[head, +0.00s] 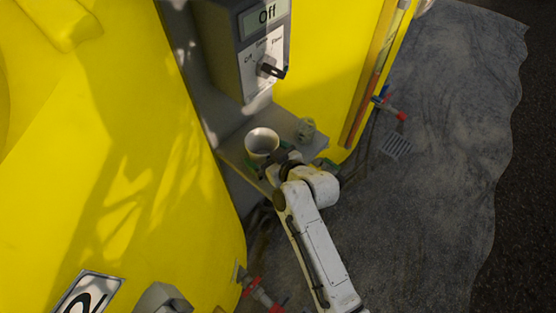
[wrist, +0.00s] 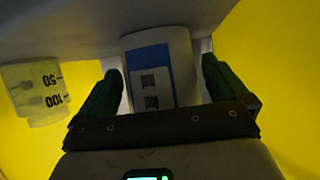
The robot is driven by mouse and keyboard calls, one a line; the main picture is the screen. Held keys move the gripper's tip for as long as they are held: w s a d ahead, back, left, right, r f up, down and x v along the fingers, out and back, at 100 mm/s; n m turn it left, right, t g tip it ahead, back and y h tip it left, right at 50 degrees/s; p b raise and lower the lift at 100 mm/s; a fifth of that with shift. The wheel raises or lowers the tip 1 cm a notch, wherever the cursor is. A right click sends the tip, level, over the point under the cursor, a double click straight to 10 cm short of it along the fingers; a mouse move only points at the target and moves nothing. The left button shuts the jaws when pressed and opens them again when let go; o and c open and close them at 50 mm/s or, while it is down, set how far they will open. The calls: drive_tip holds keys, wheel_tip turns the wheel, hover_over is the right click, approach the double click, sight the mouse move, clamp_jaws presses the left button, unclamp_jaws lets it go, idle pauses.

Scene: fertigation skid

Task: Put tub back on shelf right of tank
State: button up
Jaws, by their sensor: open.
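The white tub (head: 262,143) stands upright, open end up, on the grey shelf (head: 233,154) between the yellow tank (head: 130,150) and another yellow surface to the right. In the wrist view, where lettering appears upside down, the tub (wrist: 178,50) has a blue and white label. My gripper (head: 286,163) is at the shelf's front edge, in front of the tub. In the wrist view my gripper (wrist: 160,78) is open, its green fingers on either side of the tub. A gap shows at the right finger; contact at the left is unclear.
A translucent measuring cup (head: 305,130) stands on the shelf right of the tub; its marks show in the wrist view (wrist: 36,92). A grey control box (head: 240,45) reading "Off" hangs above.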

drive_tip(key=v, duration=1.1)
drive_tip(key=shift+s+d, duration=0.25)
drive_tip(key=shift+s, duration=0.05)
drive_tip(key=shift+r, duration=0.1)
drive_tip(key=s+d+f+m+g+h, duration=0.2)
drive_tip(key=s+d+f+h, duration=0.1)
drive_tip(key=s+d, duration=0.4)
drive_tip(key=s+d+f+m+g+h, duration=0.2)
drive_tip(key=s+d+f, duration=0.15)
drive_tip(key=d, duration=0.55)
drive_tip(key=s+d+m+g+h, duration=0.1)
drive_tip(key=s+d+m+g, duration=0.1)
drive_tip(key=s+d, duration=0.3)
drive_tip(key=s+d+r+m+g+h, duration=0.1)
drive_tip(key=s+d, duration=0.4)
drive_tip(key=s, duration=0.6)
drive_tip(key=shift+m+g+h, duration=0.8)
